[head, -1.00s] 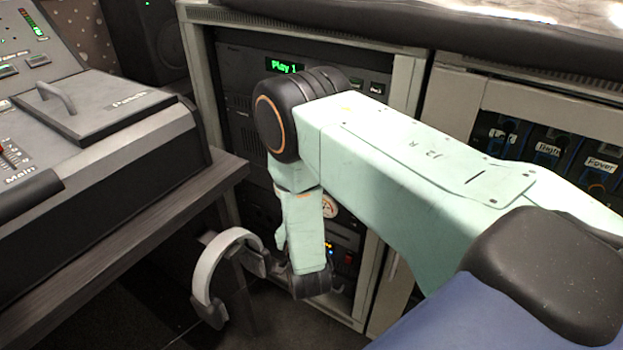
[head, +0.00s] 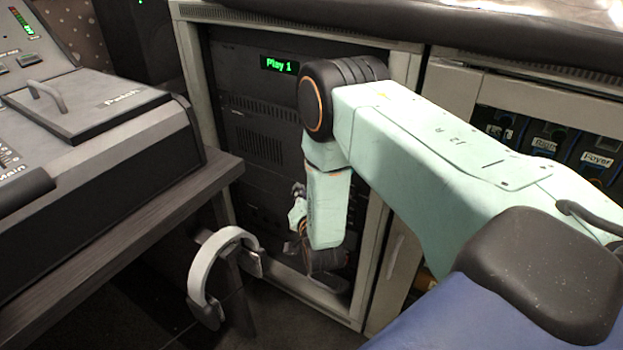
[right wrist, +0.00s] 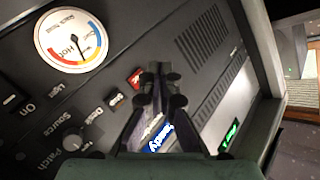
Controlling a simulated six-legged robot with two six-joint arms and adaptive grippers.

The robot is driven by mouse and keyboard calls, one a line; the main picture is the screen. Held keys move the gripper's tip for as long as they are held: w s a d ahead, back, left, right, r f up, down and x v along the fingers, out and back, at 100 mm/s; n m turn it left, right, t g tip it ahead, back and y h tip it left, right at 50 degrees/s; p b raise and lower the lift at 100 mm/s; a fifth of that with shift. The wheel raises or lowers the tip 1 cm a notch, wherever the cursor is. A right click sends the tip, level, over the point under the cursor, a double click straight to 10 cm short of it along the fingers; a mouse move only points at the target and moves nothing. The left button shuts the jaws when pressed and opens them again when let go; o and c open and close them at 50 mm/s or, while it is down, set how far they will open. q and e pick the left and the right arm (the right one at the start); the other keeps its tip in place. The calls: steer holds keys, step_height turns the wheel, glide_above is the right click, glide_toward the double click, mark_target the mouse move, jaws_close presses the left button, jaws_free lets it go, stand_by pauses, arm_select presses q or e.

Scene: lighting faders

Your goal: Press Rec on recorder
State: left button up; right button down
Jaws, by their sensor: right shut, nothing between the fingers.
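The recorder (head: 235,72) is the dark unit at the top of the rack in the head view, with a green "Play 1" display (head: 279,65). Its right part, where buttons showed earlier, is hidden behind my right arm; I cannot make out Rec. My right gripper (head: 298,215) is low in front of the rack, well below the display. In the right wrist view my right gripper (right wrist: 158,75) is shut and empty over a dark panel, beside a small red button (right wrist: 135,77); I cannot tell whether it touches. My left gripper is not in view.
The wrist view shows a round gauge (right wrist: 70,40), a knob (right wrist: 75,138), a lit blue label (right wrist: 160,138) and a green light (right wrist: 230,133).

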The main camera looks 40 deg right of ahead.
steer(key=shift+w+d, duration=0.25)
steer(key=shift+d, duration=0.4)
steer(key=shift+w+d, duration=0.25)
steer(key=shift+d, duration=0.35)
steer(key=shift+d, duration=0.1)
stand_by(0.5)
steer(key=shift+w+d, duration=0.15)
steer(key=shift+d, duration=0.2)
steer(key=shift+w+d, duration=0.15)
steer(key=shift+d, duration=0.15)
stand_by(0.8)
steer(key=shift+a, duration=0.1)
steer(key=shift+s+a, duration=0.3)
steer(key=shift+a, duration=0.35)
steer(key=a, duration=0.1)
steer(key=s+a, duration=0.1)
steer(key=a, duration=0.1)
steer(key=s+a, duration=0.1)
steer(key=shift+a+p, duration=0.3)
steer(key=shift+p, duration=0.1)
